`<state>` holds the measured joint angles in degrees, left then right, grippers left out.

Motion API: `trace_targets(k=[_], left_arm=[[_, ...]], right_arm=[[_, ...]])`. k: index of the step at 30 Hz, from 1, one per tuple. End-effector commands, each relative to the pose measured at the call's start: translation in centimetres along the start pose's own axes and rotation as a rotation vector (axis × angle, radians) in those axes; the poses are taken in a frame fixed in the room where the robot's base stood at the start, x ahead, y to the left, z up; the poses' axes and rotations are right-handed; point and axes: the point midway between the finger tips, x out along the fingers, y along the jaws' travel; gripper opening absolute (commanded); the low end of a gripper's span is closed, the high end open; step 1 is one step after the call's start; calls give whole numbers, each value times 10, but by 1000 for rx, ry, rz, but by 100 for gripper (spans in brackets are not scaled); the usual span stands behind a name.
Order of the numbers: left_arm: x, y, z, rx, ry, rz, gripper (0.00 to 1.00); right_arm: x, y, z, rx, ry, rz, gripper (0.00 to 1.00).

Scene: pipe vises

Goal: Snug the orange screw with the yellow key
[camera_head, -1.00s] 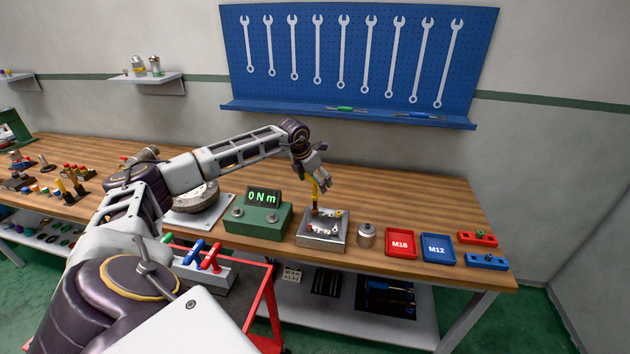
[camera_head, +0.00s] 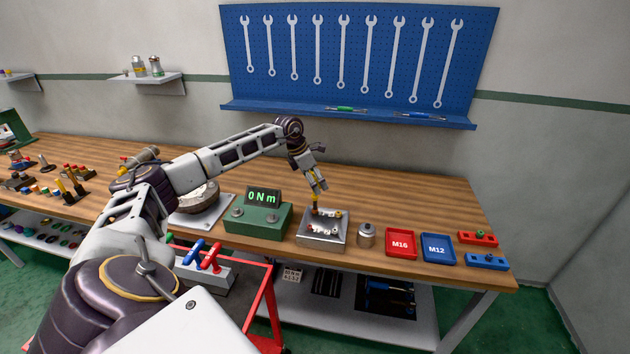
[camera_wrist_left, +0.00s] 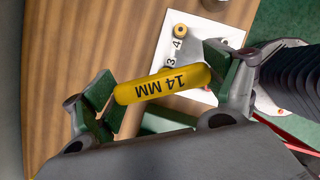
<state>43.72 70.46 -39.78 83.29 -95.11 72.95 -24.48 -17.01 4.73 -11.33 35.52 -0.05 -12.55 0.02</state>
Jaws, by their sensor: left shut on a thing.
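My left gripper (camera_head: 318,188) is shut on the yellow key (camera_head: 315,203) above the metal block (camera_head: 315,243). The key points down, with its lower end at the back part of the block's top. In the left wrist view its handle (camera_wrist_left: 163,84) reads "14 MM" and lies between the two green-padded fingers (camera_wrist_left: 158,82). A yellow-orange round head (camera_wrist_left: 180,31) stands beside the number 4 on the block. The handle and gripper hide other spots, so I cannot tell which screw the key meets. My right gripper is not in view.
A green box with a display (camera_head: 263,197) reading 0 Nm stands left of the block. A metal cylinder (camera_head: 366,235), a red M16 tray (camera_head: 401,254) and a blue M12 tray (camera_head: 438,260) stand to the right. The bench behind is clear.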

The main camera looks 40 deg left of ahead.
Motion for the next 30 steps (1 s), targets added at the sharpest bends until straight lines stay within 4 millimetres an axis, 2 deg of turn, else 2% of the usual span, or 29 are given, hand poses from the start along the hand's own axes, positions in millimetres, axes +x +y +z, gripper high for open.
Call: trace_targets(k=[1,12,20,30], left_arm=[[6,-3,-4,11,13,-15,59],[6,-3,-4,31,12,-22,59],[6,-3,-4,74,13,-42,59],[6,-3,-4,217,12,-102,59]], right_arm=[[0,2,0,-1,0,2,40],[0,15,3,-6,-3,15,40],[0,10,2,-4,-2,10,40],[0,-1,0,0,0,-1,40]])
